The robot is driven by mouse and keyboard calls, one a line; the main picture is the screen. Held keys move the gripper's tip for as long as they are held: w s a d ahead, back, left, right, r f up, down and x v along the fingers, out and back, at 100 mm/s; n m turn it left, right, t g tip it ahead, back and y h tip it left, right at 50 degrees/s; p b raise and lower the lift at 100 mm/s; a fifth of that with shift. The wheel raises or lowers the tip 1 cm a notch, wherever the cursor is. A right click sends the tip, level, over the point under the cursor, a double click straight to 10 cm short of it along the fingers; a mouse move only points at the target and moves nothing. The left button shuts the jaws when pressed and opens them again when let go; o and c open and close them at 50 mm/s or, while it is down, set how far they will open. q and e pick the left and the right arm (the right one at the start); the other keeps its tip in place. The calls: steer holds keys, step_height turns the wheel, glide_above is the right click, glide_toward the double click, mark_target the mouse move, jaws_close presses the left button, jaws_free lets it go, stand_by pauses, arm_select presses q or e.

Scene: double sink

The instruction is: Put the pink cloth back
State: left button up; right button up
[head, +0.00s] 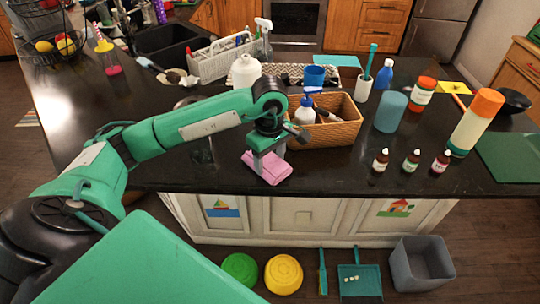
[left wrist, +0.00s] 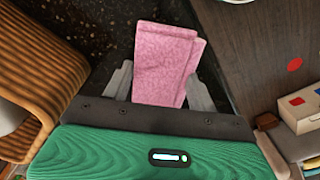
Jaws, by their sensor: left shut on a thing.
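The pink cloth (head: 268,168) is a folded pad at the front edge of the dark counter, left of the wicker basket. My left gripper (head: 268,158) comes down on it from above and is shut on it. In the left wrist view the pink cloth (left wrist: 166,62) sits between the two grey fingers of my left gripper (left wrist: 160,88). It is over or at the counter's edge; I cannot tell whether it touches the counter. My right gripper is not in view.
A wicker basket (head: 335,128) with a spray bottle stands just right of the cloth. Small brown bottles (head: 411,160) stand farther right. A white dish rack (head: 222,62) and a sink (head: 165,42) are behind. Bowls (head: 283,274) and a grey bin (head: 420,263) are on the floor.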

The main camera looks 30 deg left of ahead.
arm_select(q)
steer(key=shift+f, duration=0.1)
steer(key=shift+f+b, duration=0.15)
steer(key=shift+b, duration=0.15)
steer(key=o, duration=0.9)
steer(key=shift+o, duration=0.2)
